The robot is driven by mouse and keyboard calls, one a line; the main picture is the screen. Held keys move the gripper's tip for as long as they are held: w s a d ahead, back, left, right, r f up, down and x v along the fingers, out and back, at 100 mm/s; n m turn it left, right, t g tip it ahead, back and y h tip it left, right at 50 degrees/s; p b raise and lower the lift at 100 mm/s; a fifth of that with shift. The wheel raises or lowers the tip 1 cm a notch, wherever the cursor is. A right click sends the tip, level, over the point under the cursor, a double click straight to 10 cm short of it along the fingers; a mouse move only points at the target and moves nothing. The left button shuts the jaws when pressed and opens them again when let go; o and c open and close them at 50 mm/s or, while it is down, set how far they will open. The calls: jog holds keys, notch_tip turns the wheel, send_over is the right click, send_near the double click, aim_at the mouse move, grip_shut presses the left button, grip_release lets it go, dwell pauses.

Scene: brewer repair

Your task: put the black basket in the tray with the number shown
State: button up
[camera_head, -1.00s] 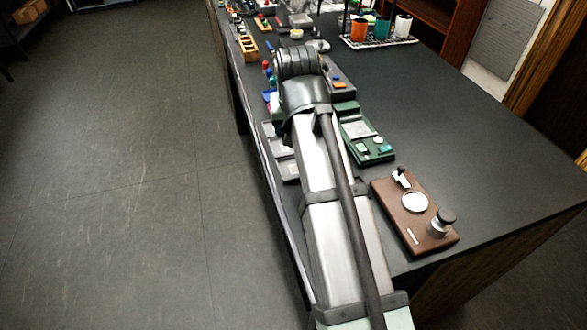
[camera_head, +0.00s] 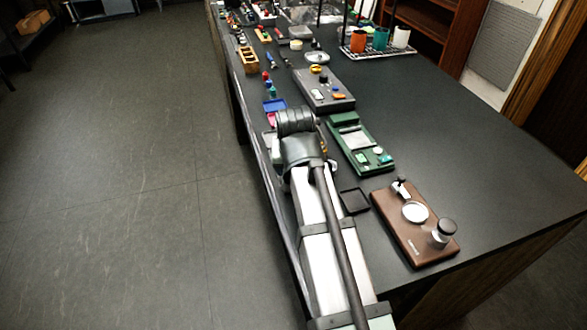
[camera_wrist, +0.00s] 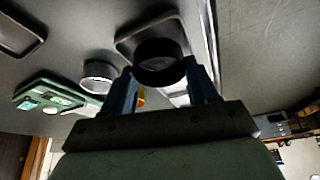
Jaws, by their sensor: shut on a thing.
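The black basket (camera_wrist: 160,66), a short round dark cup, is between the two fingers of my gripper (camera_wrist: 162,84) in the wrist view. My gripper is shut on it. Behind the basket in that view is a dark tray (camera_wrist: 128,42) with a raised rim; I cannot tell whether the basket touches it. A second dark tray (camera_wrist: 18,52) shows at the upper left. In the head view one black square tray (camera_head: 354,201) lies right of my arm; my arm hides the gripper and basket there. No number is readable.
A green device (camera_head: 361,146) with a panel lies beyond the tray, and also shows in the wrist view (camera_wrist: 45,97). A silver-rimmed cup (camera_wrist: 100,76) is left of my gripper. A brown board (camera_head: 415,222) holds metal parts. The counter's right side is clear.

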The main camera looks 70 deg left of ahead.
jog(key=shift+f, duration=0.4)
jog(key=shift+f, duration=0.25)
jog(key=o, duration=1.1)
jog(key=shift+d+f, duration=0.1)
jog(key=shift+r, duration=0.35)
jog(key=v, duration=1.2)
